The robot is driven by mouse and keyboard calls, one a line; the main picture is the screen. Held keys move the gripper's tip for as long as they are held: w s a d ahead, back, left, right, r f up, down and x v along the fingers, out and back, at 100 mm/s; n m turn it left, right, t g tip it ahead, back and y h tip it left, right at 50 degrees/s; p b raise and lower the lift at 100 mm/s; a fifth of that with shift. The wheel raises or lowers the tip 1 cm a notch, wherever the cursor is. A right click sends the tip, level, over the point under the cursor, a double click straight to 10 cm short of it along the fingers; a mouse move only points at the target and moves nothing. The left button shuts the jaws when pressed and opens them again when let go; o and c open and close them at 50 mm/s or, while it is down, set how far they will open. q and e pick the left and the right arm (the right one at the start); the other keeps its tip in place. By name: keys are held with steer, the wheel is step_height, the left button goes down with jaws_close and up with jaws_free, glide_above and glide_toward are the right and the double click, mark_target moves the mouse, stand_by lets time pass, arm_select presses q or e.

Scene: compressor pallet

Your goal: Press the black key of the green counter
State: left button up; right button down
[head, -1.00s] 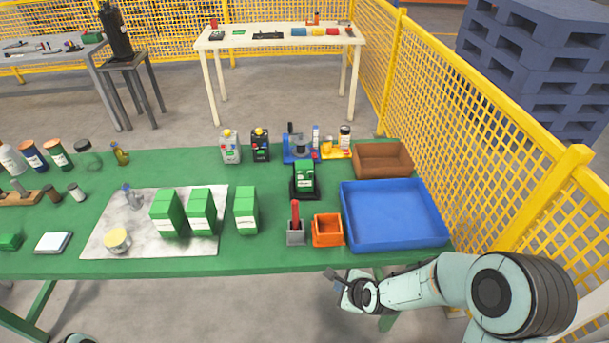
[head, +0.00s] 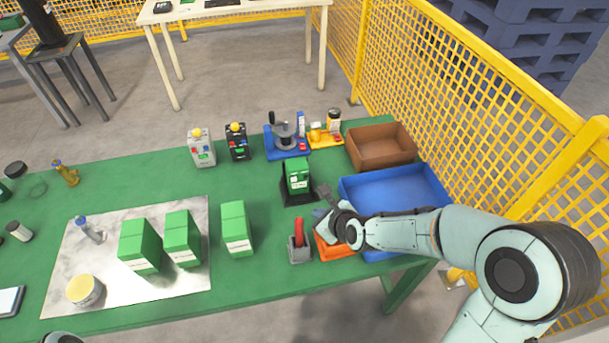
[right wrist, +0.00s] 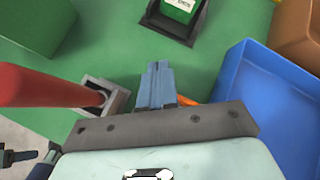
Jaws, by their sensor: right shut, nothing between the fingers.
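The green counter (head: 298,176) stands on a black base (head: 299,196) in the middle right of the green table. In the right wrist view the counter (right wrist: 181,8) is cut off by the top edge, with its black base (right wrist: 170,26) below it. I cannot make out the black key clearly in either view. My right gripper (head: 318,212) is shut and empty, just in front and to the right of the counter. Its closed fingertips (right wrist: 159,68) point toward the base, apart from it in the picture. My left gripper is not in view.
A grey holder (head: 299,252) with a red handle (head: 298,232) stands left of my right gripper. Green boxes (head: 237,228) stand to the left.

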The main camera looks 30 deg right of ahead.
mark_target(306, 177)
steer(key=w+p, duration=0.1)
steer(key=w, duration=0.2)
steer(key=w+d+p, duration=0.1)
steer(key=w+p, duration=0.1)
steer(key=w, duration=0.1)
steer(key=shift+d+r, duration=0.15)
steer(key=shift+w+d+f, duration=0.15)
steer(key=shift+w, duration=0.35)
steer(key=shift+w+d+f, duration=0.1)
steer(key=shift+w, duration=0.35)
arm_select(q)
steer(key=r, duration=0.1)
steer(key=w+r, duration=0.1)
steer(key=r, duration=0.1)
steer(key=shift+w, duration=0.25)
arm_select(e)
steer(key=shift+w+d+r, duration=0.1)
steer(key=shift+w, duration=0.25)
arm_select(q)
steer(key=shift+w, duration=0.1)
arm_select(e)
steer(key=shift+w, duration=0.1)
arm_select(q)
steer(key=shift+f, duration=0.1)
arm_select(e)
steer(key=shift+w, duration=0.15)
